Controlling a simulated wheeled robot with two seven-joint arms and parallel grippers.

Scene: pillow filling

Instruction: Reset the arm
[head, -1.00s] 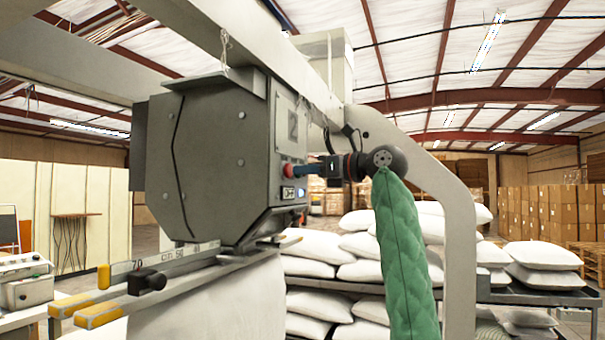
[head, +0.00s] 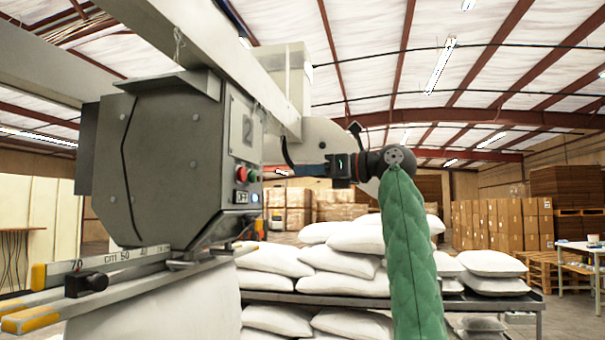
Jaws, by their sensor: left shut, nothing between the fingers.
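My left gripper (head: 290,171) is shut and empty. It points left from the black wrist at the top of my green-sleeved arm, toward the control panel of the grey filling machine (head: 165,150). The panel carries a red button (head: 240,173), a green button (head: 252,176) and a small lit button below them. A small label beside these reads "OFF". A gap shows between the fingertips and the buttons. My right gripper is not in view.
White pillows or sacks (head: 345,262) lie stacked on a dark rack (head: 320,298) behind my arm. The machine's yellow-tipped bars (head: 30,318) stick out at lower left. Cardboard boxes (head: 500,222) stand at the right, with a small table (head: 580,250) at the far right.

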